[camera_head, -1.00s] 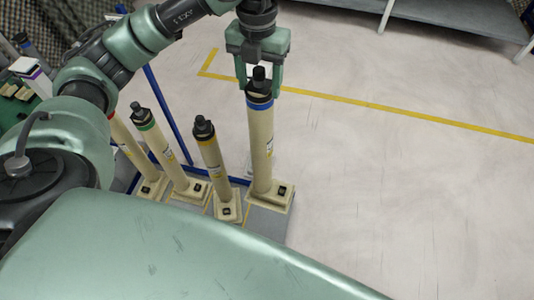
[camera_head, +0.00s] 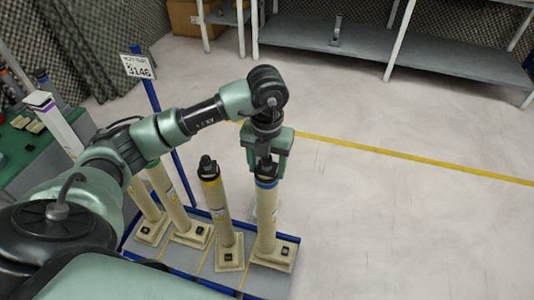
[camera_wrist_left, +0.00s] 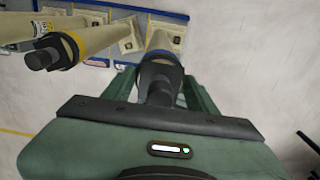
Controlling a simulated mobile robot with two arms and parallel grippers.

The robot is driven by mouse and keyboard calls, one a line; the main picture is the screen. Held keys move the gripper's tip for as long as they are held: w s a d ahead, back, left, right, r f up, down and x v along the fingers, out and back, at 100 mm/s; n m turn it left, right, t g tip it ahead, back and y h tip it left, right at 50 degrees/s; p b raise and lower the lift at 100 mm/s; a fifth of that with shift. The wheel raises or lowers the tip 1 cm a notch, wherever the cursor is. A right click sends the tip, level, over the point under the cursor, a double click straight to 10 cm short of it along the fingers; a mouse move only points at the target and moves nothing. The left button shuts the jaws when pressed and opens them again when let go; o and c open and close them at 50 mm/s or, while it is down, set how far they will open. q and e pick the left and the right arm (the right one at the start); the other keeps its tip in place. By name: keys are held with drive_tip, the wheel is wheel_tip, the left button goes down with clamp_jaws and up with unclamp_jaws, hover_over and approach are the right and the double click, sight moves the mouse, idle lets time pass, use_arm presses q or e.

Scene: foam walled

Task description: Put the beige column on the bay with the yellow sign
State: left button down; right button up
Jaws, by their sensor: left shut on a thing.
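Several beige columns stand in a blue-edged rack (camera_head: 182,262). My left gripper (camera_head: 267,158) is shut on the top of the rightmost one, the beige column with a blue band (camera_head: 267,215). Its square foot is at the rack's right bay; I cannot tell whether it touches the floor of the bay. No yellow sign can be made out. My right gripper is not in view.
A white sign reading 3146 (camera_head: 136,66) is on a blue post at the rack's back. A green table (camera_head: 35,160) with small items is at the left. Grey shelving (camera_head: 330,40) and a cardboard box (camera_head: 186,18) are at the back. Open floor lies to the right.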

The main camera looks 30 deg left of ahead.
use_arm(q)
drive_tip(key=shift+f+b, duration=0.4)
drive_tip(key=shift+f, duration=2)
drive_tip(key=shift+w+f, duration=0.1)
drive_tip(key=shift+f, duration=0.1)
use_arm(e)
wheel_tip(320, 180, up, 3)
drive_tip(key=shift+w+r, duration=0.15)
use_arm(q)
drive_tip(key=shift+f, duration=0.1)
drive_tip(key=shift+c, duration=2.3)
unclamp_jaws()
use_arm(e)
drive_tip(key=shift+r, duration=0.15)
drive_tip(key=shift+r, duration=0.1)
use_arm(q)
wheel_tip(320, 180, up, 12)
drive_tip(key=shift+r+p, duration=0.1)
drive_tip(key=shift+p, duration=0.85)
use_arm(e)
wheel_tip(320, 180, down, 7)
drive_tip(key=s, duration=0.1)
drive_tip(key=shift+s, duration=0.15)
